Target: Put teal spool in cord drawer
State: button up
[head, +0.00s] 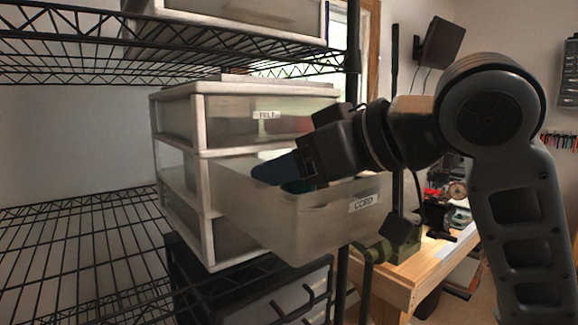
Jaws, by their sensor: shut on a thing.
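The drawer labelled CORD (318,226) is the middle drawer of a white-framed unit and is pulled well out. It is translucent and open at the top. Most of the spool is hidden by the gripper and the drawer wall.
The shut FELT drawer (262,118) is just above the open one. A black wire shelf (180,45) hangs overhead, and another wire shelf (80,245) lies below at left. A black post stands behind the open drawer. A wooden workbench (420,270) is at right.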

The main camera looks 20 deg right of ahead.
jog(key=shift+s+f, duration=0.1)
jog(key=shift+f, duration=0.45)
jog(key=o, duration=1)
jog(key=shift+f+b, duration=0.2)
jog(key=shift+b, duration=0.15)
jog(key=shift+o, duration=0.2)
jog(key=shift+r, duration=0.25)
jog(key=v, duration=1)
jog(key=shift+r+b, duration=0.3)
jog(key=shift+r, duration=0.1)
jog(key=shift+s+d+b, duration=0.2)
jog(key=shift+b, duration=0.35)
jog(key=shift+s+d+r+b, duration=0.35)
jog(key=shift+s+r+b, duration=0.05)
jog(key=shift+s+r, duration=0.15)
